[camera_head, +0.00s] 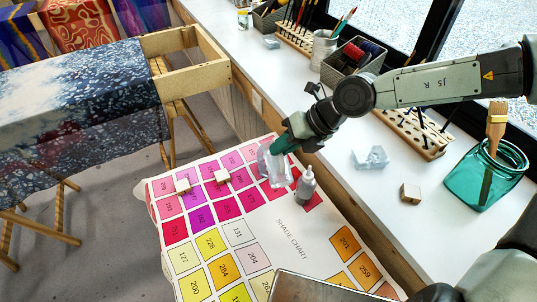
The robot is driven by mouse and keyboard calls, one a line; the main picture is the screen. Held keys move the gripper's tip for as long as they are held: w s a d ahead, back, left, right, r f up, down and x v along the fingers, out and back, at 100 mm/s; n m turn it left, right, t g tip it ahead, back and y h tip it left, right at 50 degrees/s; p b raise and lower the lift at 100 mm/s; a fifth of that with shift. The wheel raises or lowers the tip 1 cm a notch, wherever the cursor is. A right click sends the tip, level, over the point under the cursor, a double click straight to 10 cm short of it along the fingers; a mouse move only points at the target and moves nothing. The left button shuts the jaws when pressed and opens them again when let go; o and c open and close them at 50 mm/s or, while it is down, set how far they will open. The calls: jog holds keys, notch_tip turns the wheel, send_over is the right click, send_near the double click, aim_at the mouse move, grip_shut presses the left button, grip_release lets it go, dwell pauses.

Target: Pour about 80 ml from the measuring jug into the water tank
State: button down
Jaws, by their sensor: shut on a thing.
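My gripper (287,146) is shut on a clear, see-through vessel (277,172), which looks like the measuring jug. It is over the pink squares of the shade chart, and I cannot tell whether its base touches the chart. The liquid level in it cannot be made out. A teal glass jar (460,184) with a wooden brush standing in it is on the white ledge at the right, well away from my gripper. It may be the water tank, but nothing marks it as such.
A small grey bottle (305,187) stands just right of the vessel. Pale blocks (222,176) lie on the shade chart (290,262). A clear piece (370,157) and a wooden cube (410,193) sit on the ledge. A brush rack (412,128) and basket (345,72) stand behind.

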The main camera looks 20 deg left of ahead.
aim_at(284, 173)
jog(key=shift+w+a+r, duration=0.15)
jog(key=shift+w, duration=0.1)
jog(key=shift+s+d+f+n+t+y, duration=0.35)
jog(key=shift+s+d+f+t, duration=0.25)
jog(key=shift+s+f, duration=0.35)
jog(key=shift+f, duration=0.1)
jog(key=shift+s+d+t+y, duration=0.1)
jog(key=shift+s+t+y, duration=0.05)
jog(key=shift+t+y, duration=0.15)
jog(key=shift+s+f, duration=0.15)
jog(key=shift+f, duration=0.15)
jog(key=shift+s, duration=0.1)
jog(key=shift+f+n, duration=0.1)
jog(key=shift+n, duration=0.15)
jog(key=shift+d, duration=0.1)
jog(key=shift+s+d+f+n+t+y+b, duration=0.2)
jog(key=shift+s+d+f+t+y, duration=0.1)
jog(key=shift+f+t+y, duration=0.25)
jog(key=shift+s+d+f+n+t+y+b, duration=0.1)
jog(key=shift+s+d+f+n+t+y, duration=0.2)
jog(key=shift+f+t, duration=0.35)
